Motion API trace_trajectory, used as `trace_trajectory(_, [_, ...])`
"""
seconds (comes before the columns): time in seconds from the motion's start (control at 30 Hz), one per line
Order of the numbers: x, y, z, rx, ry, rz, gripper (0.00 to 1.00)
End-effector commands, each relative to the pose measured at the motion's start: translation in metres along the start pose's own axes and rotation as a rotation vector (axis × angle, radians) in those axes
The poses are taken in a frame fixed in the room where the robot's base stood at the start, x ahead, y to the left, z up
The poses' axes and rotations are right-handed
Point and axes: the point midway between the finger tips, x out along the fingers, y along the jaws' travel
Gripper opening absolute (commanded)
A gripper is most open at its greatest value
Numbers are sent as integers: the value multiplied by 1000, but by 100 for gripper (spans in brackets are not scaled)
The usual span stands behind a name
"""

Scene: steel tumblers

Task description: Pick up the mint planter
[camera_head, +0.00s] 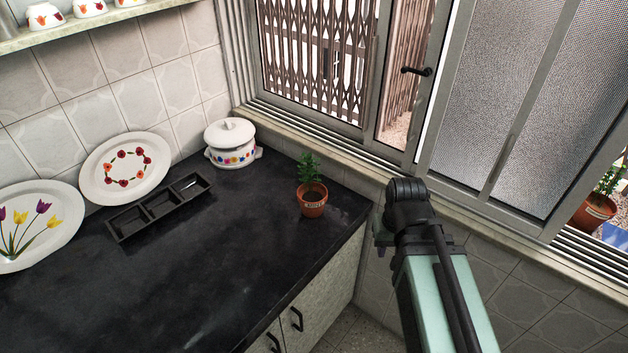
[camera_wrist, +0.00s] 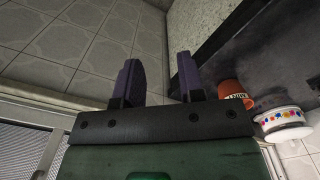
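The mint planter (camera_head: 312,203) is a small terracotta pot with a light label and a leafy green plant. It stands upright on the dark counter, near the window-side edge. In the head view my arm's end is right of the planter, beyond the counter edge; the fingers are mostly hidden there by the arm. Gripper and planter are apart.
A white lidded pot (camera_head: 232,145) stands in the back corner. A black three-part tray (camera_head: 160,207) and two decorated plates (camera_head: 125,168) are to the left. The window frame (camera_head: 290,125) and sill rise behind the planter. Counter in front of the planter is clear.

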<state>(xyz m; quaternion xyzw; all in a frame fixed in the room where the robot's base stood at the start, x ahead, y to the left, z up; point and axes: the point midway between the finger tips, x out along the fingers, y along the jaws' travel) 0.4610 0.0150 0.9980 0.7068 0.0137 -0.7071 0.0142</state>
Motion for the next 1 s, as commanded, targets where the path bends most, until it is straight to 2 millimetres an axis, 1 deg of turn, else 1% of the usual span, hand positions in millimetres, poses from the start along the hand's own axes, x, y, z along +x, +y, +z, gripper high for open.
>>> trace_trajectory(0.03, [-1, -17, -25, -38, 1, 0, 36])
trace_trajectory(0.07, [-1, -29, -44, -66, 1, 0, 36])
trace_trajectory(0.1, [-2, -48, -72, -138, 1, 0, 36])
trace_trajectory(0.17, [-3, -82, -118, -336, 1, 0, 36])
trace_trajectory(0.2, [-3, -103, -146, -496, 1, 0, 36])
trace_trajectory(0.27, [-3, -132, -179, -733, 1, 0, 36])
trace_trajectory(0.3, [-4, -149, -200, -897, 1, 0, 36])
trace_trajectory(0.37, [-4, -169, -226, -1135, 1, 0, 36])
trace_trajectory(0.4, [-4, -176, -240, -1281, 1, 0, 36])
trace_trajectory(0.47, [-4, -178, -253, -1469, 1, 0, 36])
trace_trajectory(0.5, [-4, -178, -254, -1571, 1, 0, 36])
trace_trajectory(0.6, [-4, -177, -250, -1730, 2, 0, 36])
trace_trajectory(0.67, [-4, -177, -250, -1766, 2, 0, 36])
trace_trajectory(0.77, [-1, -176, -249, -1774, 2, 0, 36])
trace_trajectory(0.87, [13, -176, -249, -1772, 2, 0, 36])
trace_trajectory(1.0, [44, -176, -249, -1770, 2, 0, 36])
